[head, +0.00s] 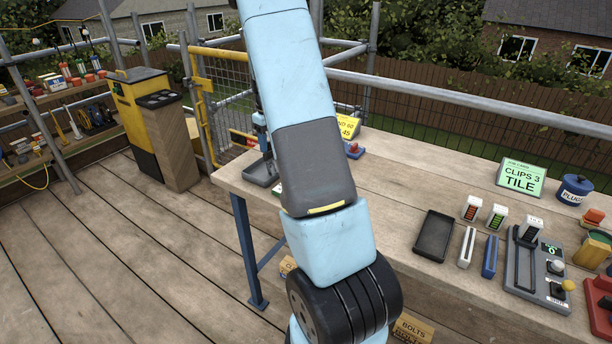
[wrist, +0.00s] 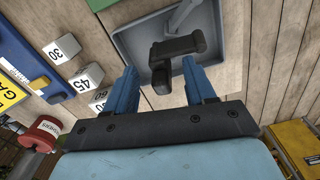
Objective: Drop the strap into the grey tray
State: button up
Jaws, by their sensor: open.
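The grey tray (wrist: 136,42) is at the top middle in the wrist view; in the head view it sits at the left end of the bench (head: 262,175). A black angular piece (wrist: 178,48), which looks like the strap, shows over the tray with a pale grey strip running up from it. I cannot tell whether it rests on the tray floor. My gripper (wrist: 163,82) is open, its blue fingers apart on either side just below the black piece. In the head view my gripper (head: 263,145) is small, above the tray and partly behind my arm.
White blocks marked 30, 45 and 60 (wrist: 82,80) lie left of the tray, beside a blue-and-yellow sign. A dark tray (head: 434,236), clip holders (head: 497,216) and a lever panel (head: 535,270) stand on the bench's right part. My arm hides some of the bench.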

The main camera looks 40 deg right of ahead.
notch_tip(320, 180, up, 12)
jog(key=shift+r, duration=0.25)
dwell(0.6)
jog(key=s+a+r+m+t, duration=0.1)
jog(key=s+a+r+t, duration=0.1)
jog(key=s+a+r, duration=0.5)
jog(key=s+a+r+t, duration=0.1)
jog(key=s+a+r, duration=0.5)
jog(key=s, duration=0.4)
jog(key=s+a+f+t, duration=0.1)
jog(key=s+a, duration=0.3)
jog(key=s, duration=0.4)
jog(key=s+a+f+m+t, duration=0.1)
jog(key=s+a, duration=0.4)
jog(key=s, duration=0.4)
jog(key=shift+t, duration=0.3)
